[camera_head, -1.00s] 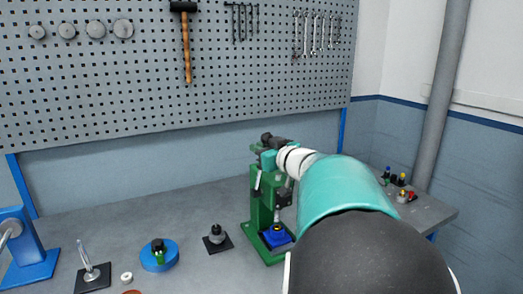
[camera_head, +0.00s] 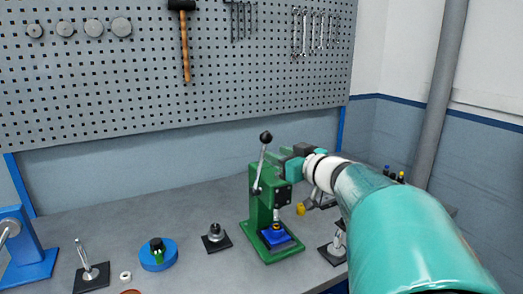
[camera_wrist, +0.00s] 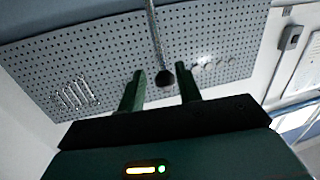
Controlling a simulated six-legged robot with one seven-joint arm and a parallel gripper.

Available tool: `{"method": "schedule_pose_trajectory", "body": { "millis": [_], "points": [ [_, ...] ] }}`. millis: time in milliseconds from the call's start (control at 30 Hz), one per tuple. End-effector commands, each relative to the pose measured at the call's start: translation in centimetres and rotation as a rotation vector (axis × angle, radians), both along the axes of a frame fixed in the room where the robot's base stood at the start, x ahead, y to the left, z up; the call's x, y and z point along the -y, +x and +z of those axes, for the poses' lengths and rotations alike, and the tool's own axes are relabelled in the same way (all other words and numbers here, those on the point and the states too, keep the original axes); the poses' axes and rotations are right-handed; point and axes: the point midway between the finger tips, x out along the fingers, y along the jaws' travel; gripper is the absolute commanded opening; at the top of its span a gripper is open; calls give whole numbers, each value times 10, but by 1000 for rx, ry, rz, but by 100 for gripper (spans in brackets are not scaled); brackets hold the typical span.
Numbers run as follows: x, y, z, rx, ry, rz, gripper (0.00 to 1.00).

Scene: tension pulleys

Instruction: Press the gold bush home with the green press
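The green press (camera_head: 262,215) stands on the bench right of centre in the head view. Its silver lever (camera_head: 261,165) points up to a black knob (camera_head: 266,137). A small gold piece, apparently the gold bush (camera_head: 276,227), sits at the blue nest (camera_head: 275,238) under the ram; how deep it sits is too small to tell. My gripper (camera_head: 283,153) is just right of the lever, beside the press top. In the wrist view my gripper (camera_wrist: 161,90) has its fingers apart, and the knob (camera_wrist: 164,78) shows in the gap between them, gripped by neither.
A yellow-ended part (camera_head: 299,210) shows right of the press, partly behind my arm. A dark-based stand (camera_head: 333,252) is at front right. A black-based fixture (camera_head: 215,238), a blue round holder (camera_head: 158,256) and a white ring (camera_head: 126,275) lie left. The pegboard (camera_head: 170,80) stands behind.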

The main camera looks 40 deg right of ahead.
Motion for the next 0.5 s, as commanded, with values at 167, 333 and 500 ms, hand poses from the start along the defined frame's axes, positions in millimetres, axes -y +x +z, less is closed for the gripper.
{"method": "schedule_pose_trajectory", "body": {
  "millis": [167,333,500],
  "points": [
    [-4,-33,3,2,0,-2,34],
    [-6,-46,3,1,0,0,34],
    [-6,-48,3,0,0,0,34]
  ]
}}
